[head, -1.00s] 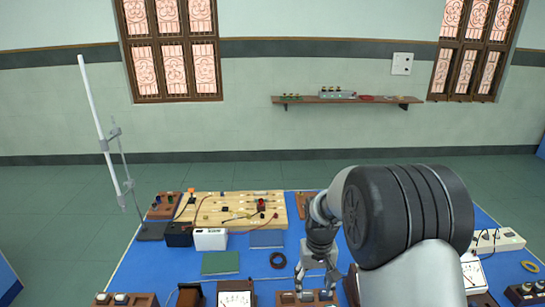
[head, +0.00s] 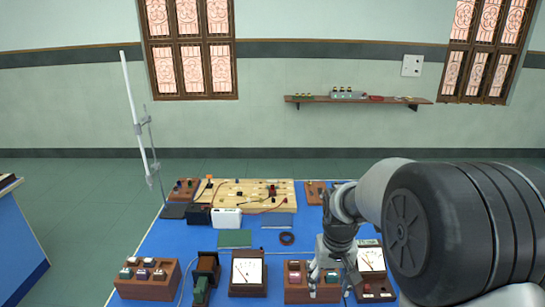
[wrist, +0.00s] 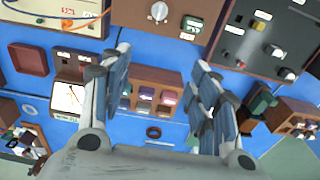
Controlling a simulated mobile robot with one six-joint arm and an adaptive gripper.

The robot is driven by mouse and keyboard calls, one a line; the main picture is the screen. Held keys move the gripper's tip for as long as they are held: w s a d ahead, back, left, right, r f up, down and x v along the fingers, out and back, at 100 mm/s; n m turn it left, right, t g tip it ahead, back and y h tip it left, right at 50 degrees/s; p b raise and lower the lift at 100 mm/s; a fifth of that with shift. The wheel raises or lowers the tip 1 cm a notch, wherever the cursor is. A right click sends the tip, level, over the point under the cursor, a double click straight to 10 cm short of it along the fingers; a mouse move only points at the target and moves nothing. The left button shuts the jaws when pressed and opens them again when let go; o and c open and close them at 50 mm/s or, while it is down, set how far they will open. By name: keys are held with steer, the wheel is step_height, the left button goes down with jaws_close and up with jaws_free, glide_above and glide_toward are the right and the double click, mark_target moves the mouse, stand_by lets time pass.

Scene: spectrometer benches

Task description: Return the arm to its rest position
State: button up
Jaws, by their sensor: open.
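My gripper (head: 335,280) is at the end of my arm, low in the head view, over the front row of apparatus on the blue bench (head: 200,243). It hides part of a brown wooden block (head: 297,288) with coloured tops. In the wrist view, the fingers of my gripper (wrist: 160,75) are spread wide apart with nothing held between them. A brown block with several coloured pieces (wrist: 152,88) shows in the gap, apparently beyond the fingertips. I cannot tell the clearance under the fingers.
A white-faced meter (head: 248,270) stands left of my gripper, and another meter (head: 371,260) stands close on its right. Another brown block (head: 146,280) is at the front left. A wired wooden board (head: 245,193) and a tilted white tube on a stand (head: 134,110) are farther back.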

steer(key=s+r+t+b, duration=0.1)
steer(key=s+r+t, duration=0.1)
steer(key=s+r, duration=1.1)
steer(key=s+t+b, duration=0.1)
steer(key=s+t, duration=0.1)
steer(key=s, duration=1.1)
steer(key=shift+f, duration=0.45)
